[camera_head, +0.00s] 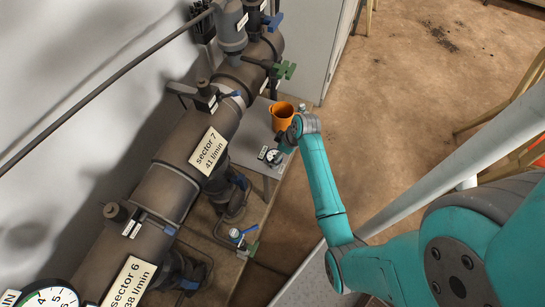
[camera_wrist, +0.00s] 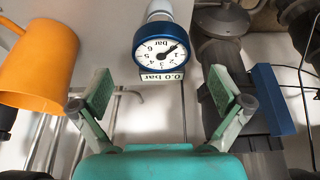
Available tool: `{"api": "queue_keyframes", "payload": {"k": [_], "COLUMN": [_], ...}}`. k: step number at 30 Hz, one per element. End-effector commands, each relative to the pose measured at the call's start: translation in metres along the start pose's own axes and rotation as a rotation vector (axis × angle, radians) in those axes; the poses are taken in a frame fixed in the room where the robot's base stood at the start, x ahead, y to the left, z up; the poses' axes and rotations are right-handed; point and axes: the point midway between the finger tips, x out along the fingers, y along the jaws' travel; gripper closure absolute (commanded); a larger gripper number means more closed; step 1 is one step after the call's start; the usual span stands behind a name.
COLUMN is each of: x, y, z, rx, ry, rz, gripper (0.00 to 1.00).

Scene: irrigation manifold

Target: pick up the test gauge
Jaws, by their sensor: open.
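The test gauge (camera_wrist: 161,47) has a round white dial in a dark blue rim, with a small "0.0 bar" plate (camera_wrist: 163,77) at its edge. Its dial and plate appear upside down in the wrist view. A pale stem shows above it. In the head view the gauge (camera_head: 273,156) is small, on a grey surface beside the pipe, close to my gripper (camera_head: 286,146). In the wrist view my gripper (camera_wrist: 160,98) is open. Its two green pads stand wide apart, left and right of the gauge's lower edge, with nothing between them touching the gauge.
An orange mug-like container (camera_head: 283,116) stands close by; in the wrist view it (camera_wrist: 38,66) is left of the left finger. The thick manifold pipe (camera_head: 190,150) with sector labels runs along the left. A blue part (camera_wrist: 272,98) is right of the right finger. Open floor lies right.

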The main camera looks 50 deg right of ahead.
Motion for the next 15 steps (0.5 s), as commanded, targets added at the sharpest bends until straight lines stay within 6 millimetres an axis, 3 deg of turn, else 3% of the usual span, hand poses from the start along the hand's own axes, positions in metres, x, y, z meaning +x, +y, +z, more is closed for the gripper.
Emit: {"api": "queue_keyframes", "payload": {"k": [15], "x": [0.052], "y": [-0.002], "z": [0.000], "rx": [0.000], "ry": [0.000], "rz": [0.000], "gripper": [0.00]}}
